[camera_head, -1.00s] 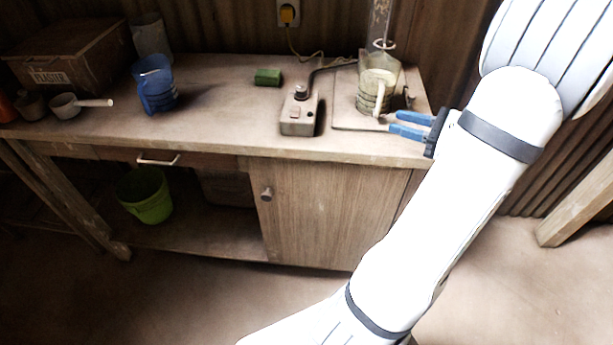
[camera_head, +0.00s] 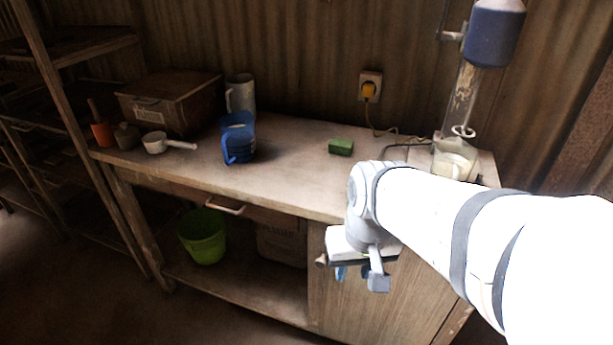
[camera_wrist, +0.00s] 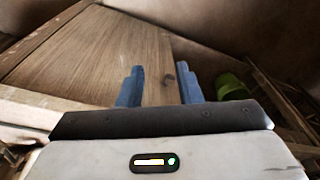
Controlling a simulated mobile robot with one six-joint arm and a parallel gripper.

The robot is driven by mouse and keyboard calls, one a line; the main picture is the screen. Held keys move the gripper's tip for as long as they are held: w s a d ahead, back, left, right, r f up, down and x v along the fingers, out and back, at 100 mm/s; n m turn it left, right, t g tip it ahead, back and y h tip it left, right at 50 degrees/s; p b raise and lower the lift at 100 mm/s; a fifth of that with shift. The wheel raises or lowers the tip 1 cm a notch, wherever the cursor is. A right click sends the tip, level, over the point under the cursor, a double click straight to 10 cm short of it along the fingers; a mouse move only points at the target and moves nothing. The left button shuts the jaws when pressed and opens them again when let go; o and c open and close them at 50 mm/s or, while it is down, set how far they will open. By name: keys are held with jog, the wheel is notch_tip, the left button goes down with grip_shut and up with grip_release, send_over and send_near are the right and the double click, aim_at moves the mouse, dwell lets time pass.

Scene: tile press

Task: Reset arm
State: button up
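My gripper (camera_head: 352,272) hangs in front of the bench's cabinet door, just below the bench top's front edge. In the wrist view its two blue fingers (camera_wrist: 159,88) stand wide apart with nothing between them. My white arm comes in from the right in the head view and covers part of the bench top and door.
The bench top (camera_head: 285,165) holds a blue jug (camera_head: 238,140), a green block (camera_head: 341,147), a wooden box (camera_head: 170,100), a white ladle (camera_head: 156,143) and a clear jug (camera_head: 452,160) under a mixer (camera_head: 494,32). A green bucket (camera_head: 203,238) sits on the lower shelf.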

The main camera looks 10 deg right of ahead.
jog(key=shift+a+r+n, duration=0.1)
jog(key=shift+a+n, duration=0.3)
jog(key=shift+a, duration=0.15)
